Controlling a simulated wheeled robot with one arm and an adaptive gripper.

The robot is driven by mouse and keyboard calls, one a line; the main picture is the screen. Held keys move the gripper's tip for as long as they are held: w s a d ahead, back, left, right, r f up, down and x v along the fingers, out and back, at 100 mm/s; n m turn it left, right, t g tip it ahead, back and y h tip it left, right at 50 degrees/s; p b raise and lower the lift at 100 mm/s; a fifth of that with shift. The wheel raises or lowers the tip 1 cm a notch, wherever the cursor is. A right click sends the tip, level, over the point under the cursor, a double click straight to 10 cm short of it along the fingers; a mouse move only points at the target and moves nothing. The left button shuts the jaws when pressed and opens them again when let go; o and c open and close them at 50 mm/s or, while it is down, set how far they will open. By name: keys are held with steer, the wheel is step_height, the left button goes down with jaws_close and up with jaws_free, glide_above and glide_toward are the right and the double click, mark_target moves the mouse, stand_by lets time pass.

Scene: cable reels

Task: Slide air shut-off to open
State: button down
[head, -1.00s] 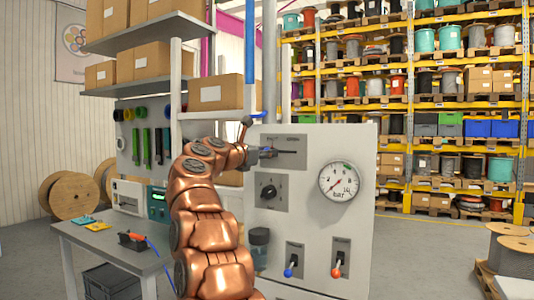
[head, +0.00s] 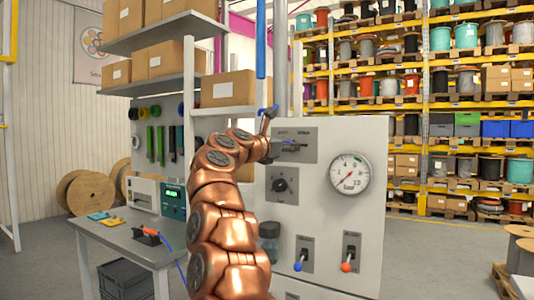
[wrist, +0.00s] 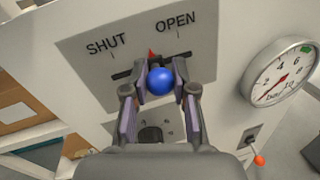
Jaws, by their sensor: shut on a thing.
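The air shut-off is a slider with a blue ball knob (wrist: 160,81) and a red pointer (wrist: 152,53), set in a dark slot on a grey plate (wrist: 84,42) marked SHUT at left and OPEN at right. In the wrist view the pointer stands between the two labels, around the middle of the slot. My gripper (wrist: 159,74) is shut on the slider, one finger on each side of the knob. In the head view my gripper (head: 290,147) is at the plate on the upper panel and covers much of the slot.
The white panel (head: 340,215) also carries a pressure gauge (head: 350,172), a rotary knob (head: 279,184), a blue-tipped lever (head: 298,266) and an orange-tipped lever (head: 346,267). A workbench (head: 150,255) stands at left. Boxes (head: 228,89) sit on a shelf above my arm.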

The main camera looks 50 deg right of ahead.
steer(key=shift+s+d+b, duration=0.2)
steer(key=shift+s+b, duration=0.1)
steer(key=shift+s, duration=0.6)
steer(key=shift+s+d+b, duration=0.2)
steer(key=shift+s+b, duration=0.1)
steer(key=shift+s, duration=0.55)
steer(key=c, duration=0.9)
jaws_free()
steer(key=shift+s, duration=0.15)
steer(key=shift+a, duration=0.1)
steer(key=shift+a, duration=0.75)
glide_toward(307, 145)
steer(key=shift+s+a, duration=0.1)
steer(key=shift+a, duration=2.65)
